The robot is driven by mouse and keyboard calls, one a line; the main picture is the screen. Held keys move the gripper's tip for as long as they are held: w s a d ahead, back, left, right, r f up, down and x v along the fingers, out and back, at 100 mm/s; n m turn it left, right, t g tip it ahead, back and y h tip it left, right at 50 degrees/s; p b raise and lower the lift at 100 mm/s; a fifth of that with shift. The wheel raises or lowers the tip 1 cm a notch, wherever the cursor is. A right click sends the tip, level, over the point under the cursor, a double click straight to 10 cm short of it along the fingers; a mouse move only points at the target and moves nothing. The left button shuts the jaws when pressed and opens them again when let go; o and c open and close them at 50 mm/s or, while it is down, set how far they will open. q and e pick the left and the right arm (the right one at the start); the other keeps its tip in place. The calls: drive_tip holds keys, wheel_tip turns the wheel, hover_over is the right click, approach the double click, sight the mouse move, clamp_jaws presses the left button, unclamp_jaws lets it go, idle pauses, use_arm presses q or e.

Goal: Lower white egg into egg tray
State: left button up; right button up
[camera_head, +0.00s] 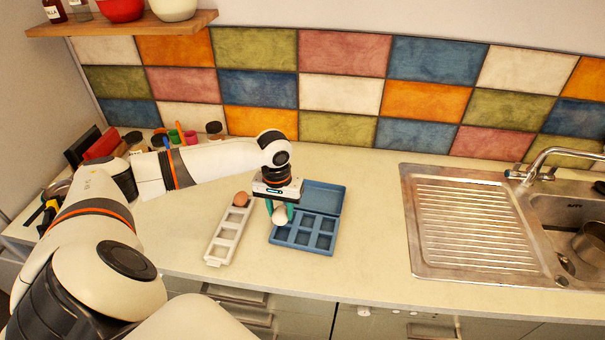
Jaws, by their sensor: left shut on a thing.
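A white egg (280,215) is held between the teal fingertips of my left gripper (280,211). The gripper points down and is shut on the egg, over the left part of a blue egg tray (303,249). The blue tray lies open on the counter, with its lid (325,198) folded back toward the wall and several square compartments in front. The compartments that show look empty; the gripper and egg hide part of the tray. I cannot tell whether the egg touches the tray. My right gripper is not in view.
A narrow white egg holder (225,243) with a brown egg (241,199) at its far end lies left of the blue tray. A steel sink with drainboard (475,225) is to the right. Jars and cups (190,137) stand at the back left. The counter between tray and sink is clear.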

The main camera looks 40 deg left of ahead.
use_arm(q)
drive_tip(key=s+a+f, duration=0.6)
drive_tip(key=s+a, duration=0.6)
drive_tip(key=s, duration=0.1)
drive_tip(key=shift+a, duration=0.25)
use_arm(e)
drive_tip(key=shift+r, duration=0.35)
use_arm(q)
drive_tip(key=shift+f, duration=0.15)
drive_tip(key=shift+f, duration=0.7)
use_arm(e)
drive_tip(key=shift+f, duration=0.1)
